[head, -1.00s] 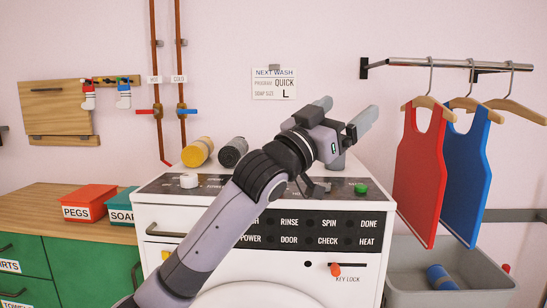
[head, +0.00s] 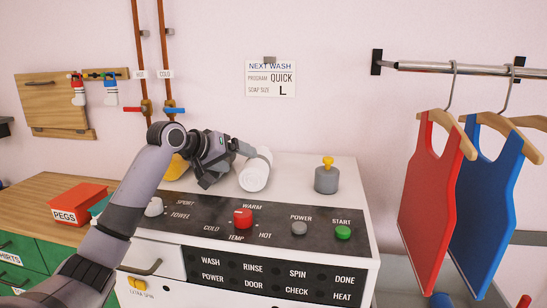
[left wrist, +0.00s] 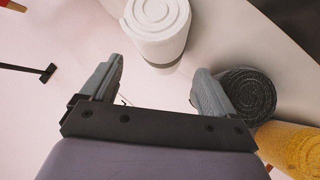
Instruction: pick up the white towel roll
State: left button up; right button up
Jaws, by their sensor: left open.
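The white towel roll (head: 255,172) lies on top of the washing machine, its round end facing me. In the left wrist view the white roll (left wrist: 157,30) shows its spiral end and a grey band, beyond the fingertips and between their lines. My left gripper (head: 240,147) is just behind and left of the roll in the head view. In the left wrist view the gripper (left wrist: 155,85) is open, with nothing between its fingers. My right gripper is not in view.
A dark grey roll (left wrist: 248,93) sits beside my right-hand finger in the left wrist view, with a yellow roll (left wrist: 290,148) below it. A grey weight with a yellow knob (head: 326,178) stands right of the white roll. The machine's top between them is clear.

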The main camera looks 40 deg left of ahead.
aim_at(250, 160)
pick_arm(q)
jog(key=shift+p+x, duration=0.5)
jog(key=shift+x, duration=0.8)
jog(key=shift+p+x, duration=0.5)
jog(key=shift+x, duration=1.6)
jog(key=shift+r, duration=0.1)
jog(key=c, duration=0.9)
jog(key=shift+a+r, duration=0.1)
jog(key=shift+r, duration=0.35)
jog(key=c, duration=0.3)
notch_tip(250, 160, up, 19)
